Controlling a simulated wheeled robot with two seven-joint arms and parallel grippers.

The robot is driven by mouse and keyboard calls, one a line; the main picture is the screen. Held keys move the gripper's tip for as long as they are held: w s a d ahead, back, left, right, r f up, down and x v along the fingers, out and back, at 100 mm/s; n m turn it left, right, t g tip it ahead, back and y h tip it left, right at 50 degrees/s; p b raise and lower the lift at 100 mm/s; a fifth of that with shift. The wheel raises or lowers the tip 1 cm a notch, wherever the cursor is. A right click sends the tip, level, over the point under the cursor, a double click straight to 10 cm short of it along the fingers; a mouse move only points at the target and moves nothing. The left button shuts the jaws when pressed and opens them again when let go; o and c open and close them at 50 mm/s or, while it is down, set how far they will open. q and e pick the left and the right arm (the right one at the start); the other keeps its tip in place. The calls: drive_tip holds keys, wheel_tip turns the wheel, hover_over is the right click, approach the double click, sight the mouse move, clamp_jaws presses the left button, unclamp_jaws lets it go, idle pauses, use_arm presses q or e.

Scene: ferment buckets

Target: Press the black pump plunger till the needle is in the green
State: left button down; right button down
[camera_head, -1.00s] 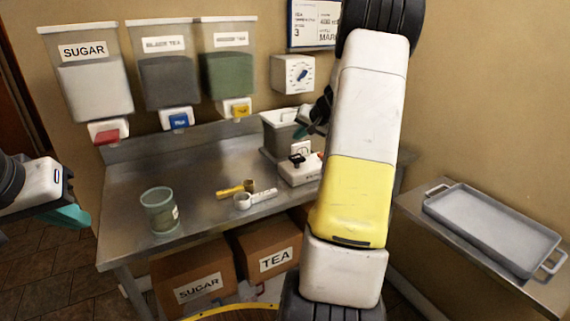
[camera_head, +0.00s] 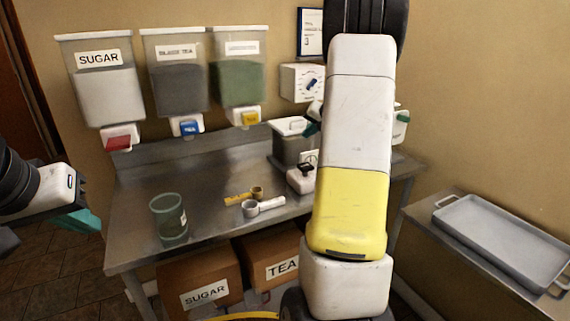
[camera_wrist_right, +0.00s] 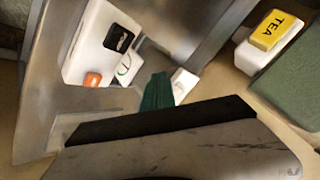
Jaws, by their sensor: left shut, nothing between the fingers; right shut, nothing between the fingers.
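The white pump unit (camera_head: 297,182) stands on the steel table, partly hidden behind my right arm in the head view. In the right wrist view its white body (camera_wrist_right: 88,45) shows with the black plunger (camera_wrist_right: 118,38), an orange-red button and a small round gauge (camera_wrist_right: 125,68). The gauge's needle and green zone are too small to read. My right gripper (camera_wrist_right: 158,88) is shut and empty, its green fingertips beside the pump, apart from the plunger in the picture. My left gripper (camera_head: 80,221) is shut and empty, left of the table.
A grey lidded container (camera_head: 290,145) stands behind the pump. Dispensers (camera_head: 105,95) hang above. A tray (camera_head: 500,238) rests on the right table.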

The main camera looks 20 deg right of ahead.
sight(306, 166)
drive_tip(key=shift+f, duration=4.4)
drive_tip(key=shift+f, duration=0.4)
drive_tip(key=shift+f, duration=1.65)
drive_tip(key=shift+r, duration=2.05)
drive_tip(key=shift+r, duration=0.1)
drive_tip(key=shift+r, duration=2.4)
